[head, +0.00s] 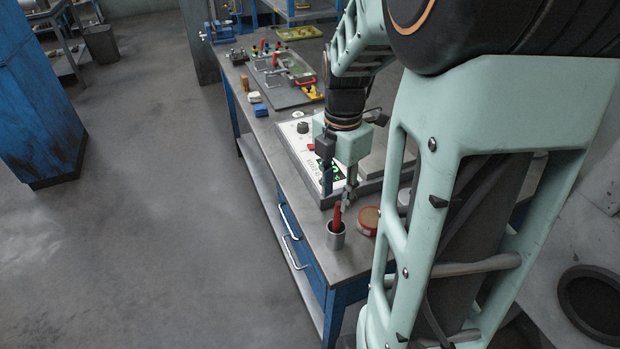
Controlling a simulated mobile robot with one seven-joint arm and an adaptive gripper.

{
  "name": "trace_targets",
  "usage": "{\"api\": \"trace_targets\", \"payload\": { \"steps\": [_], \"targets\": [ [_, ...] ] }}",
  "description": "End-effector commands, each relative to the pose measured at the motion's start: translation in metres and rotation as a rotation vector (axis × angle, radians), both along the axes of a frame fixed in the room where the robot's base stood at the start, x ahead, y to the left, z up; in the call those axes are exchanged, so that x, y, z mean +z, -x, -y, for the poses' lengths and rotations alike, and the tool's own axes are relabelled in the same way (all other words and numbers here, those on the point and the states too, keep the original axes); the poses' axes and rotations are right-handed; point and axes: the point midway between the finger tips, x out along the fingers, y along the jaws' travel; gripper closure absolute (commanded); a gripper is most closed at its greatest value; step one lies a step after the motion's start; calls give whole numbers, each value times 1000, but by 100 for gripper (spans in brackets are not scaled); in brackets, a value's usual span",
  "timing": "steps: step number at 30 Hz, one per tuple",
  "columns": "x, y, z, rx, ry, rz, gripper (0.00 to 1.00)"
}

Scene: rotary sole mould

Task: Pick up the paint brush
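A red handle (337,217), which looks like the paint brush, stands upright in a small metal cup (336,238) near the front end of the workbench. The cup hides its lower end, so I cannot see any bristles. My gripper (338,198) points down just above and behind the cup. Its two fingers are apart with a gap between them, and nothing shows in the gap. The fingertips are close to the top of the red handle. I cannot tell whether they touch it.
A round reddish tin (368,220) stands right of the cup. A white panel device (300,140) with a green display lies behind my gripper. A tray with tools (278,76) and small blocks (258,104) lie farther along the bench (262,135). Open floor is at left.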

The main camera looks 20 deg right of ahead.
Motion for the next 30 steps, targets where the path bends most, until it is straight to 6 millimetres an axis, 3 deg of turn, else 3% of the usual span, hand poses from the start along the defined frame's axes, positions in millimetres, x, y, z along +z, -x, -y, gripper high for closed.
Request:
{"api": "trace_targets", "payload": {
  "steps": [9, 18, 27, 30],
  "targets": [
    [-43, 0, 7, -2, -1, -3, 68],
    [-49, -1, 7, -2, 0, 0, 68],
    [-49, -1, 7, -2, 0, 0, 99],
    [-48, -1, 7, -2, 0, 0, 100]
  ]
}}
